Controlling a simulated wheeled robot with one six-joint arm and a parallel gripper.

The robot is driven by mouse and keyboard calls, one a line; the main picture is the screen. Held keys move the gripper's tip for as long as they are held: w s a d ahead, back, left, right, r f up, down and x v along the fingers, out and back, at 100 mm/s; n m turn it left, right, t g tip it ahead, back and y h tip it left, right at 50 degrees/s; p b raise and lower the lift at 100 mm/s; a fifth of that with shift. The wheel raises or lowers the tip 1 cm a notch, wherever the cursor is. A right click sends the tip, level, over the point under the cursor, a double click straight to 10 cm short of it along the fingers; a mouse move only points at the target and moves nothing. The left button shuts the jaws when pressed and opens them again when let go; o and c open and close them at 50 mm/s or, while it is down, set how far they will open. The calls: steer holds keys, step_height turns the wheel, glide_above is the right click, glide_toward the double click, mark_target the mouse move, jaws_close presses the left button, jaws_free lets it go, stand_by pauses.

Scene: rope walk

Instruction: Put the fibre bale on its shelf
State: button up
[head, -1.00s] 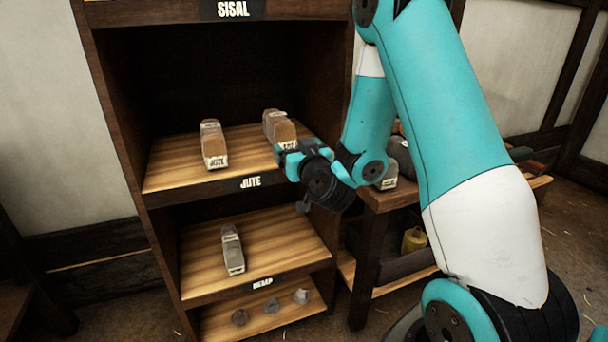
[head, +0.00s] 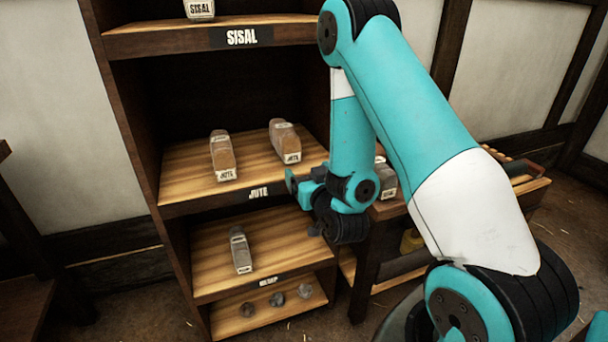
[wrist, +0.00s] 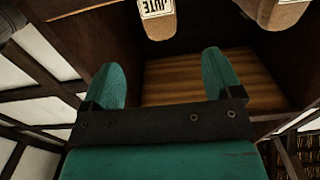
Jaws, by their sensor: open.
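Two tan fibre bales with JUTE labels stand on the middle shelf: a left bale (head: 223,158) and a right bale (head: 284,139). My gripper (head: 297,183) is just in front of the shelf's right front edge, apart from both bales. In the wrist view my gripper (wrist: 162,68) has its two teal fingers spread, with nothing between them. Two bales show at the top of that view, one with an upside-down JUTE label (wrist: 157,10). The JUTE shelf (head: 185,172) has bare board around the bales.
A SISAL bale (head: 199,9) stands on the upper shelf. A grey bale (head: 239,250) lies on the shelf below, with several small round things (head: 276,299) beneath. A bench at right holds another labelled bale (head: 386,182), partly behind my arm.

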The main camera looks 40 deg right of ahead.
steer(key=s+a+r+n+g+y, duration=0.1)
steer(key=a+r+n+g+y, duration=0.25)
steer(key=a, duration=0.55)
steer(key=s+a+r+n+g+y, duration=0.1)
steer(key=s+a+r+g+y, duration=0.1)
steer(key=a+g+y, duration=0.5)
steer(key=s+a+r+n+g, duration=0.2)
steer(key=s+a+r+g, duration=0.1)
steer(key=s, duration=0.7)
steer(key=s+a+r+n+g+h, duration=0.1)
steer(key=s+a+r+n+g, duration=0.2)
steer(key=s, duration=0.8)
steer(key=shift+s+a+r+n+g, duration=0.25)
steer(key=shift+a+r+n+g, duration=0.15)
steer(key=shift+a, duration=0.2)
step_height(320, 180, up, 22)
steer(key=p, duration=2.2)
steer(key=shift+r, duration=0.25)
